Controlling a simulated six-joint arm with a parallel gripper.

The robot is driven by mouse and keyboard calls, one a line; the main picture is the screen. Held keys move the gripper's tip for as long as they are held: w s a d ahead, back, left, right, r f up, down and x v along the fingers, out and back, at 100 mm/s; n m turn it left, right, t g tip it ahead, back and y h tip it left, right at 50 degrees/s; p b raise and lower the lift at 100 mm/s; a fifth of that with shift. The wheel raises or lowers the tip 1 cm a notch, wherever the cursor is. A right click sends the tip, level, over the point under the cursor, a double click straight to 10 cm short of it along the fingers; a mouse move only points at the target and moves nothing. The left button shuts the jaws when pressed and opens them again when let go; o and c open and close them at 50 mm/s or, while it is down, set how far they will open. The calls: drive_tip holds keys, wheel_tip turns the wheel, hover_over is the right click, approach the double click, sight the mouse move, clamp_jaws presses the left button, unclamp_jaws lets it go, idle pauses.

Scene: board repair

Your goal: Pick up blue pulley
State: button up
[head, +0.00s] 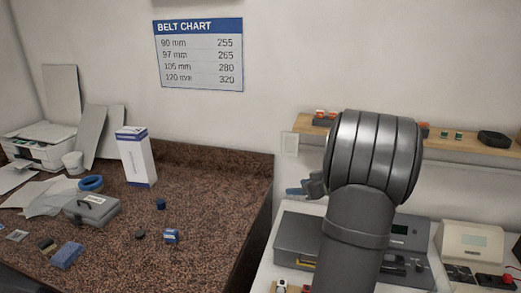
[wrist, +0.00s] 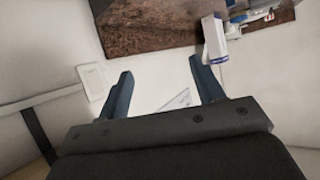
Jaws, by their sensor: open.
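On the brown speckled counter (head: 215,200) in the head view, a small dark blue round piece (head: 160,204) stands right of the middle. A larger blue ring (head: 91,183) lies farther left, behind a grey case. I cannot tell for sure which of these is the blue pulley. My gripper (head: 297,191) is right of the counter, in front of the wall, mostly hidden by my arm. In the wrist view my gripper (wrist: 160,72) is open, with two blue fingers apart and nothing between them.
A white and blue box (head: 136,158) stands upright on the counter and also shows in the wrist view (wrist: 213,40). A shelf (head: 460,145) and grey machine (head: 300,238) are right.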

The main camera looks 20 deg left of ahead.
drive_tip(key=n+g+h, duration=0.2)
drive_tip(key=g+h, duration=0.2)
drive_tip(key=h, duration=0.3)
approach(161, 201)
drive_tip(key=f, duration=0.1)
drive_tip(key=a+f, duration=0.1)
drive_tip(key=f, duration=0.1)
drive_tip(key=shift+s+f, duration=0.15)
drive_tip(key=shift+f, duration=0.2)
drive_tip(key=shift+w+x, duration=0.1)
drive_tip(key=shift+x, duration=1.25)
drive_tip(key=shift+w+x, duration=0.15)
drive_tip(key=shift+x, duration=1.2)
drive_tip(key=shift+a, duration=0.15)
drive_tip(key=shift+r, duration=0.1)
drive_tip(key=c, duration=1.1)
